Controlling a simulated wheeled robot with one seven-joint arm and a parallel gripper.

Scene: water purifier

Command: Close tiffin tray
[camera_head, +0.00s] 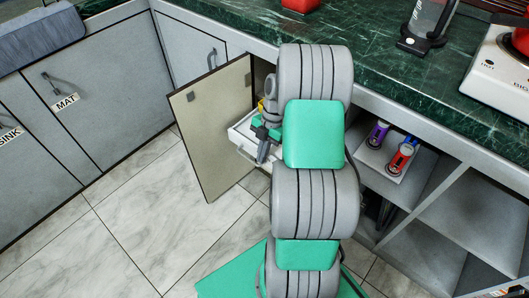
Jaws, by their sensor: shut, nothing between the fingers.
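The tiffin tray appears to be the white pull-out tray (238,133) that sticks out of the cabinet below the counter. Its right part and back are hidden behind my arm. A small yellow item shows at its back, by my arm. My gripper (263,155) is at the tray's front right, shut and empty, pointing down. I cannot tell whether it touches the tray.
An open beige cabinet door (215,125) stands out to the left of the tray. Open shelves at the right hold a purple bottle (377,134) and a red bottle (400,157). The green counter (400,85) runs above. Tiled floor (130,230) is clear at the left.

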